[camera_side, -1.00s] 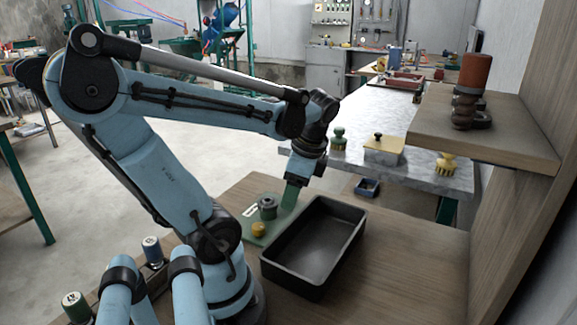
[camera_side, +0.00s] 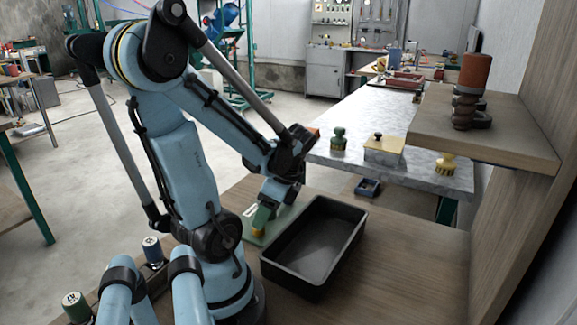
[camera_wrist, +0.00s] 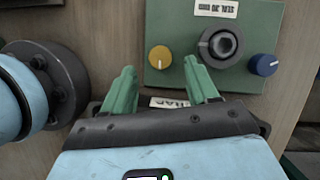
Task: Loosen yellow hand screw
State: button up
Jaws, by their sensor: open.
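The yellow hand screw (camera_wrist: 160,57) is a small round knob on a green plate (camera_wrist: 180,84). In the wrist view it appears between my fingertips, with a gap on both sides. My gripper (camera_wrist: 160,63) is open, with two green fingers and nothing held. In the side view my gripper (camera_side: 263,218) is low over the plate (camera_side: 284,222), right at the yellow screw (camera_side: 258,233), which is partly covered. I cannot tell whether the fingers reach down around it.
A dark ring-shaped fitting (camera_wrist: 221,46) and a blue knob (camera_wrist: 263,65) sit on the plate right of the screw. An empty black tray (camera_side: 291,278) stands close on the right. A wooden shelf (camera_side: 490,135) juts out at the right. The bench front right is clear.

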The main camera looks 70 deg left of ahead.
jog(key=shift+x, duration=2)
jog(key=c, duration=1)
jog(key=shift+c, duration=0.2)
